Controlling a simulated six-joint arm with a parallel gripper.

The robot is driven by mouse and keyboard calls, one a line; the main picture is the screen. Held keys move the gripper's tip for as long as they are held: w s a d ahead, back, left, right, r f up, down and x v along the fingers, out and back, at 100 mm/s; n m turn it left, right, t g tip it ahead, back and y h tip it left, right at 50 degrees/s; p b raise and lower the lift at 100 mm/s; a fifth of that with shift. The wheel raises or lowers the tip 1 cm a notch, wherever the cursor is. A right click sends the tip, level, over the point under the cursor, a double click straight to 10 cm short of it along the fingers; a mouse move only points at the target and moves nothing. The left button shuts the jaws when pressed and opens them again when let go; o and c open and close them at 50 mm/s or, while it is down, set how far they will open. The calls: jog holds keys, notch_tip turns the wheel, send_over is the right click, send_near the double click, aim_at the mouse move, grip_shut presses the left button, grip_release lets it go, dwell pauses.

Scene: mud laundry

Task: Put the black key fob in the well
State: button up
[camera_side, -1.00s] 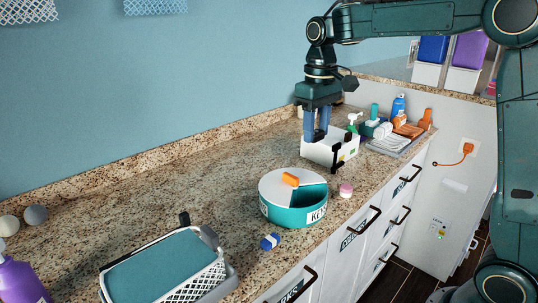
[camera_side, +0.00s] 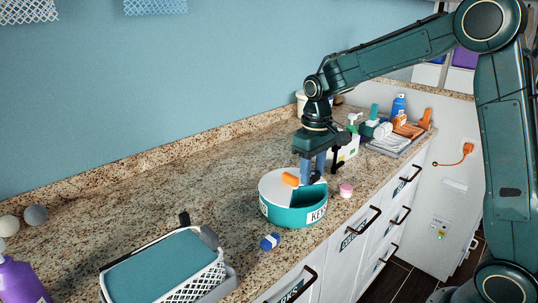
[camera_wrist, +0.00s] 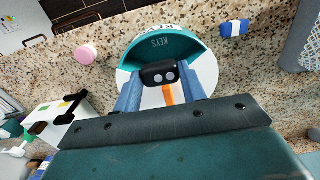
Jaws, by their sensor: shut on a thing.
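The well is a round teal bowl marked KEYS (camera_side: 285,213) with a white top covering part of it and an open teal section. In the wrist view its open section (camera_wrist: 165,47) lies in front of my fingers. My gripper (camera_side: 313,179) points down over the bowl's right, open side. In the wrist view, my gripper (camera_wrist: 160,88) has its two blue fingers shut on the black key fob (camera_wrist: 158,73), which shows two grey round buttons. The fob is over the bowl; its exact height above the opening cannot be told. In the side view the fingers mostly hide it.
A pink round item (camera_side: 346,189) and a blue item (camera_side: 270,242) lie beside the bowl. A white box (camera_side: 346,150) stands behind, and a basket (camera_side: 205,280) in front left. The counter's left middle is clear.

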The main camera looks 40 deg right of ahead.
aim_at(313, 174)
jog(key=shift+f, duration=1.8)
jog(key=shift+f, duration=0.6)
jog(key=o, duration=1)
jog(key=shift+c, duration=0.2)
jog(key=shift+r, duration=0.1)
notch_tip(313, 174, up, 13)
jog(key=shift+f, duration=0.1)
